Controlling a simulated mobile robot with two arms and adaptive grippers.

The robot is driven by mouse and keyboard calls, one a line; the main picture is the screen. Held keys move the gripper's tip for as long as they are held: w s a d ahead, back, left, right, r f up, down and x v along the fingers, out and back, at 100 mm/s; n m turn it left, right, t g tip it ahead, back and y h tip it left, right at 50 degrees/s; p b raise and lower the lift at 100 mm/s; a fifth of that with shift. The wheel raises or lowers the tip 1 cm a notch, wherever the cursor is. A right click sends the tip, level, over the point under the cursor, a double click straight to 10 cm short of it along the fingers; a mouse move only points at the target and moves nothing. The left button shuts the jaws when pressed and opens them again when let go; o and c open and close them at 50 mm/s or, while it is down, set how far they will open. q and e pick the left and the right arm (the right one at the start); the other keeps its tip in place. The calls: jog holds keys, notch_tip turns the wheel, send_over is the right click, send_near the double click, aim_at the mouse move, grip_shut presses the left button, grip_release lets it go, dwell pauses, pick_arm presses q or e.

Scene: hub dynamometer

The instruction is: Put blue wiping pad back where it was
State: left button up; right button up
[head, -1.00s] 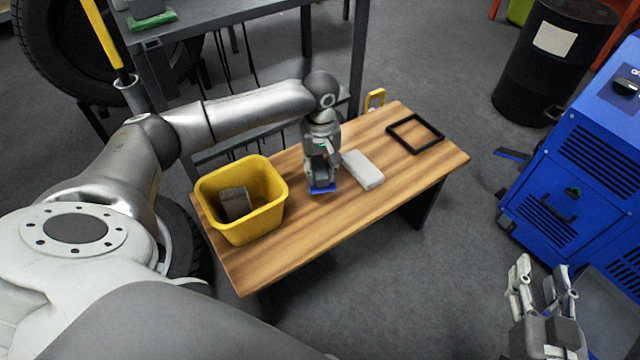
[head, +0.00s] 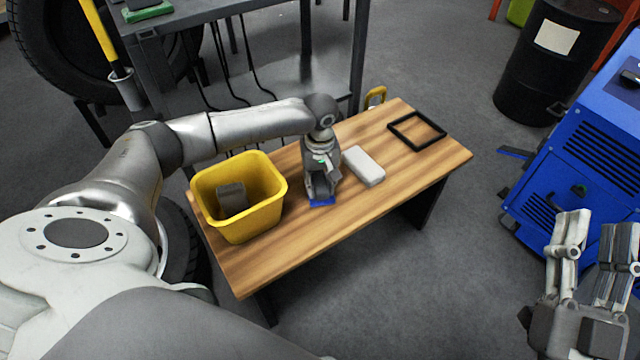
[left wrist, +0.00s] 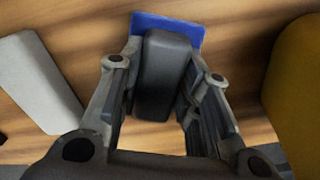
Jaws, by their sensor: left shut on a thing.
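The blue wiping pad (head: 322,202) is a flat blue base with a dark grey block-shaped grip on top. My left gripper (head: 320,188) is shut on it, over the middle of the wooden table (head: 290,240). In the left wrist view the grey grip of the pad (left wrist: 165,70) sits between the two fingers, and the blue base shows beyond it. The pad is at or just above the wood; I cannot tell if it touches. My right gripper (head: 592,255) is open and empty, off the table at the lower right.
A yellow bin (head: 262,215) with a grey block (head: 231,198) inside stands left of the pad. A whitish block (head: 364,166) lies close on the right. A black square frame (head: 440,128) lies at the table's right end. The table's front strip is clear.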

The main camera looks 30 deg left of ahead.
dwell(0.3)
pick_arm(q)
jog(key=shift+f, duration=0.15)
jog(key=o, duration=0.9)
pick_arm(e)
jog(key=shift+w+f+g, duration=0.2)
jog(key=shift+f+g, duration=0.1)
jog(key=shift+f, duration=0.1)
